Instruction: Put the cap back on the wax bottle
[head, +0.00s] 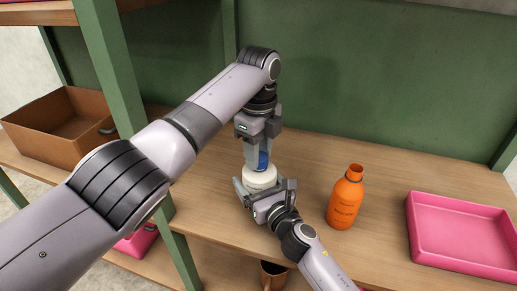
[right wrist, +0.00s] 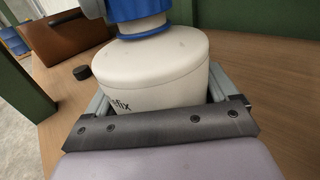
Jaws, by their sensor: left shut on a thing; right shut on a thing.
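The white bottle (head: 260,178) stands upright on the wooden shelf; part of a dark label ending in "fix" shows on it in the right wrist view (right wrist: 165,70). My right gripper (head: 265,188) is shut around its body from the front. The blue cap (head: 263,160) is at the bottle's top, between the fingers of my left gripper (head: 258,155), which points down from above and is shut on it. In the right wrist view the blue cap (right wrist: 150,25) sits over the bottle's neck; whether it is fully seated cannot be told.
An open-topped orange bottle (head: 345,198) stands to the right. A pink tray (head: 464,268) lies farther right. A brown box (head: 60,148) is at the left, beyond a green post (head: 112,70). A small dark cylinder (right wrist: 82,72) lies left of the white bottle.

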